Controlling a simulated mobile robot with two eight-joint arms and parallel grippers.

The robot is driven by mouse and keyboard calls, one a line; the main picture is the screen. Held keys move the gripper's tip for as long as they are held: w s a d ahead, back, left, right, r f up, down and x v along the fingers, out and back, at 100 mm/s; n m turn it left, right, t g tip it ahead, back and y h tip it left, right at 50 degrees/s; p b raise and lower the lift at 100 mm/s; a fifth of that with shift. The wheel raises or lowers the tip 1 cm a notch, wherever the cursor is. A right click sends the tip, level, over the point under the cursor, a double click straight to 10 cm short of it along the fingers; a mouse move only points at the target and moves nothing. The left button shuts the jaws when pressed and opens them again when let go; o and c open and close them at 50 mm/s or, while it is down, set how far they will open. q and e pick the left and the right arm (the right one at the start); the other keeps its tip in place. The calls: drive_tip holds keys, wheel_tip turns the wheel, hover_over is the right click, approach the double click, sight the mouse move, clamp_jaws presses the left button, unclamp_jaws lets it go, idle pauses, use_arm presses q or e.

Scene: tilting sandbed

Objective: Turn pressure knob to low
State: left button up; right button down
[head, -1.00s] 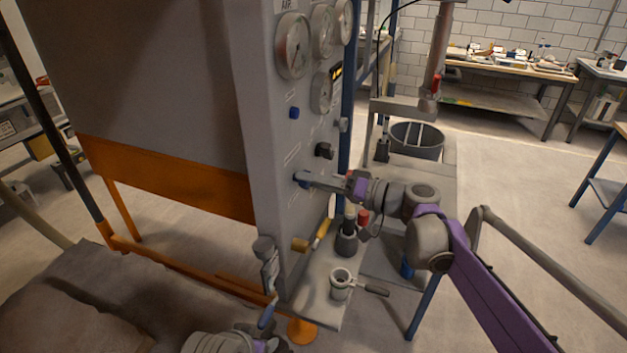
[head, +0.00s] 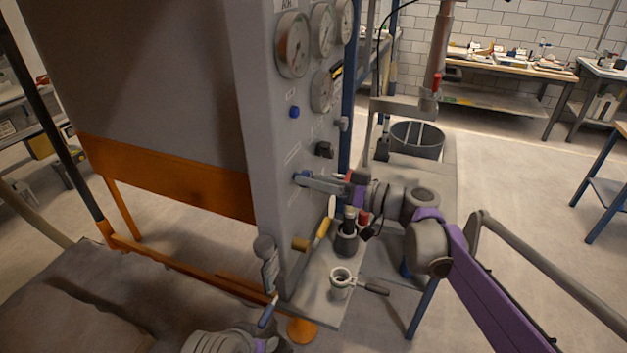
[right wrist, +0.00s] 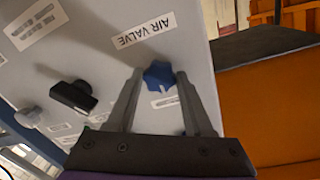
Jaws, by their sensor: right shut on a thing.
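A blue star-shaped knob (head: 300,178) sits low on the grey control panel (head: 272,170). My right gripper (head: 306,180) reaches it from the right and is shut on it. The right wrist view shows the knob (right wrist: 160,75) between the two fingertips of my right gripper (right wrist: 158,82). An "AIR VALVE" label (right wrist: 147,30) and a smaller label (right wrist: 165,102) lie on either side of the knob. I cannot read a low mark or the knob's setting. My left arm (head: 228,342) shows at the bottom edge; its jaw opening cannot be made out.
A black knob (head: 324,150) and another blue knob (head: 294,112) are above on the panel, under round gauges (head: 292,45). A yellow-handled tool (head: 323,232), a dark pot (head: 346,240) and a metal cup with handle (head: 341,282) stand close below my right arm.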

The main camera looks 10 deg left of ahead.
drive_tip(key=shift+c, duration=1.5)
unclamp_jaws()
use_arm(q)
drive_tip(key=shift+s+f+b, duration=0.5)
drive_tip(key=shift+f+b, duration=0.05)
drive_tip(key=shift+f, duration=0.2)
use_arm(e)
drive_tip(key=v, duration=1.1)
drive_tip(key=shift+w, duration=0.1)
drive_tip(key=s+d+f+m+h, duration=0.1)
drive_tip(key=s+f+m+h, duration=0.2)
drive_tip(key=s+f+h, duration=0.35)
drive_tip(key=s+d+f+m+t+h, duration=0.1)
drive_tip(key=s+d+f+m+h, duration=0.5)
drive_tip(key=s+d+f+h, duration=0.4)
drive_tip(key=s+d+f, duration=0.6)
drive_tip(key=f, duration=0.1)
drive_tip(key=shift+s+d+f+m+h, duration=0.25)
drive_tip(key=shift+d+f+m+h, duration=0.05)
drive_tip(key=shift+f+h, duration=0.1)
